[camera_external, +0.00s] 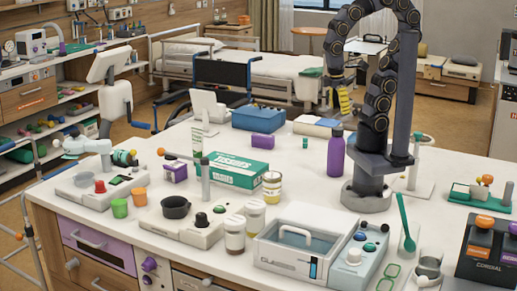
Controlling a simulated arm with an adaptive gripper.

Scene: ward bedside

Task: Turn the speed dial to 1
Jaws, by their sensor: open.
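My gripper (344,101), with yellow parts, hangs in the air above the back of the white counter, open and apart from everything on the counter. No marking reading "speed" is legible, so I cannot tell which knob is the speed dial. A white unit (180,232) at front centre-left has a black knob (201,220). A white unit (84,197) at the left has a red knob (100,187) and a small dark display. A water bath unit (345,268) at the front has small dark knobs (369,247) on its right panel. Dial settings are too small to read.
A purple bottle (336,153) stands beside my arm's base. A green tissue box (238,169), jars (272,185), a black pot (175,207) and coloured cups (119,208) crowd the middle and left. A drinks dispenser (487,250) stands front right. Some bare counter lies right of centre.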

